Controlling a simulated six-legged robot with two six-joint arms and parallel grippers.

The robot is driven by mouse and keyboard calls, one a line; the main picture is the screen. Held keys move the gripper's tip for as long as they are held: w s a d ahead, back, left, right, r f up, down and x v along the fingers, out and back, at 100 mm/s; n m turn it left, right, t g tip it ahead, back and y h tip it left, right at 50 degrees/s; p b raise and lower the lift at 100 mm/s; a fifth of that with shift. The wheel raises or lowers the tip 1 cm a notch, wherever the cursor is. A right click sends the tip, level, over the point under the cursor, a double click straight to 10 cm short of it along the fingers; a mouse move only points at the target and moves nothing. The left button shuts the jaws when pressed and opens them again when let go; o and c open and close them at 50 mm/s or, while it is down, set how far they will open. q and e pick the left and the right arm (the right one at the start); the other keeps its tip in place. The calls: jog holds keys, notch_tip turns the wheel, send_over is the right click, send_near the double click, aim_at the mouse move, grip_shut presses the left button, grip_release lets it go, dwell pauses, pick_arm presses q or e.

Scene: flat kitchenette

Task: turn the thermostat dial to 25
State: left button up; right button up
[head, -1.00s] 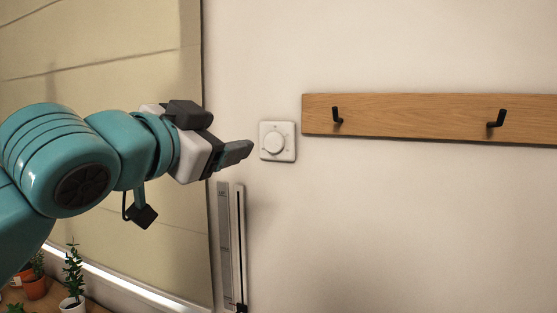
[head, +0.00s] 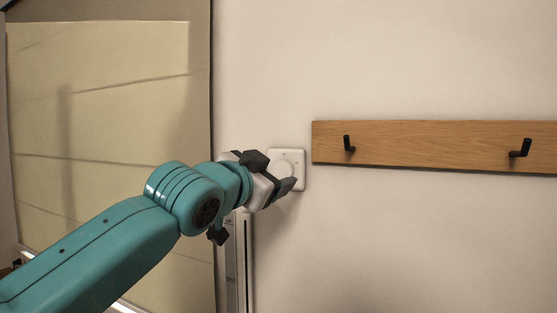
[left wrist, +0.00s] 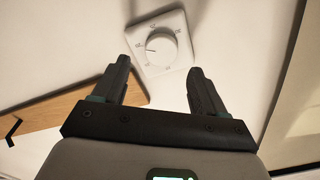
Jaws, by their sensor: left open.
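The thermostat is a white square plate (head: 299,156) on the wall with a round white dial, partly hidden behind my left gripper in the head view. In the left wrist view the dial (left wrist: 161,47) shows whole, with a dark pointer mark and small numbers around it that are too small to read surely. My left gripper (head: 291,184) is in front of the plate's lower part in the head view. It is open and empty, its two fingers (left wrist: 158,85) apart, with the dial beyond their tips and not between them. My right gripper is not in view.
A wooden rail (head: 430,146) with black hooks (head: 348,144) is on the wall right of the thermostat. A pale blind (head: 110,110) hangs at the left. A tall narrow strip-like fixture (head: 240,265) is below the thermostat. The wall below the rail is clear.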

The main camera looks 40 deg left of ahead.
aim_at(282, 169)
pick_arm(q)
jog(key=p+x, duration=0.1)
jog(key=x, duration=0.2)
jog(key=shift+w+a, duration=0.25)
jog(key=shift+w, duration=0.05)
jog(key=shift+w+d, duration=0.1)
jog(key=shift+w, duration=0.1)
jog(key=shift+s, duration=0.25)
jog(key=shift+w, duration=0.1)
jog(key=c, duration=1)
